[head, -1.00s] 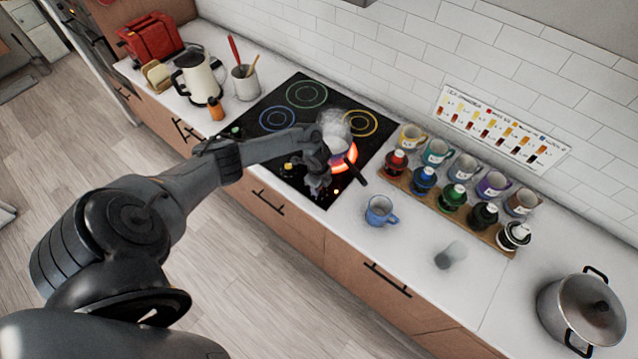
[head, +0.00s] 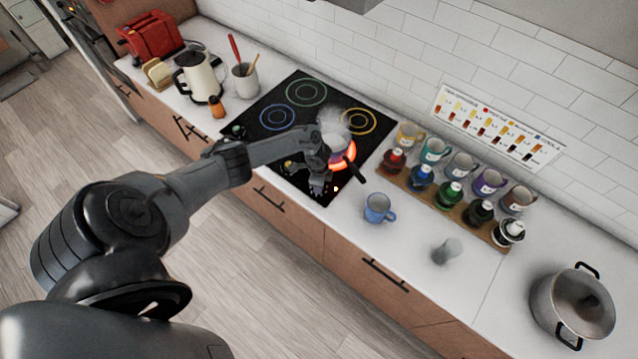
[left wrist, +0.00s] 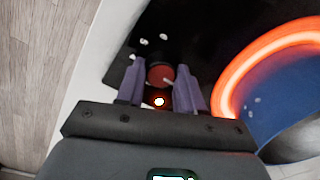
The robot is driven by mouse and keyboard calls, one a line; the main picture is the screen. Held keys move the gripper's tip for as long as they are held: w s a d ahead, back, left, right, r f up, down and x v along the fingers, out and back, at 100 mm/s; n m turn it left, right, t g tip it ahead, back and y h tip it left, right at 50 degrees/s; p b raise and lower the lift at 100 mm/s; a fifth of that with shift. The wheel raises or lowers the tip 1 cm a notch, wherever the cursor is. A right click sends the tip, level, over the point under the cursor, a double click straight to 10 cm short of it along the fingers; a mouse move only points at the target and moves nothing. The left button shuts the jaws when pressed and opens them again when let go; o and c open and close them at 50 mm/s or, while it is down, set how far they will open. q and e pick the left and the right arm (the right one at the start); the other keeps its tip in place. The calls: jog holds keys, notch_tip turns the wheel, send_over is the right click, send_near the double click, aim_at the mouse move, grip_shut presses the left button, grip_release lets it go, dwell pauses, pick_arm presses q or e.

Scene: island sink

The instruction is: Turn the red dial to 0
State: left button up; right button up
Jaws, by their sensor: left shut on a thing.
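The red dial (left wrist: 160,75) sits on the black stove panel in the left wrist view, with a pale mark toward its lower right. My left gripper (left wrist: 163,82) has its two purple fingers on either side of the dial and is shut on it. The numbers around the dial are too small to read. My right gripper is not in view.
A steaming pan (head: 336,140) stands on the glowing red burner (head: 344,157), close beside the gripper. A blue mug (head: 378,208) and a grey cup (head: 446,252) stand on the counter to the right. Several bottles and mugs line a wooden board (head: 430,203) behind them.

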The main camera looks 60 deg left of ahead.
pick_arm(q)
jog(key=o, duration=1)
jog(key=shift+o, duration=0.2)
jog(key=shift+r, duration=0.45)
notch_tip(320, 180, up, 10)
jog(key=p, duration=0.1)
jog(key=shift+s+d+p, duration=0.15)
jog(key=shift+p, duration=0.25)
jog(key=shift+f, duration=0.1)
